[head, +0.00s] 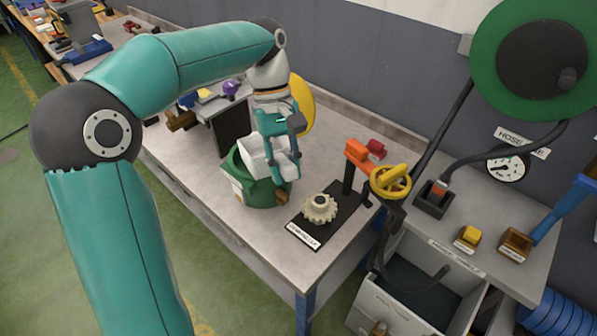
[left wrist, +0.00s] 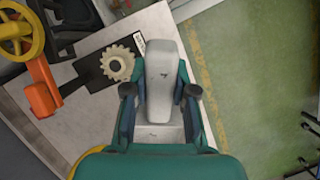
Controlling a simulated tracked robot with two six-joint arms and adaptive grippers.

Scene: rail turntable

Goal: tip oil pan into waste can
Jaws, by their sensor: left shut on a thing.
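The green waste can (head: 265,192), with a white label, stands on the bench. A yellow round part (head: 303,102), seemingly its raised lid, shows behind my left wrist. My left gripper (head: 287,165) is over the can, pointing down, shut on a pale grey object that I take for the oil pan (head: 254,155). The pan appears tilted at the can's mouth. In the left wrist view the pan (left wrist: 160,78) sits between the two fingers (left wrist: 160,100). The inside of the can and any oil are hidden. My right gripper is not in view.
A cream gear (head: 320,209) sits on a black mat right of the can. Beyond it are an orange-headed stand (head: 359,152) and a yellow handwheel (head: 390,181). A dark panel (head: 231,130) stands left of the can. The bench's front edge is close to the can.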

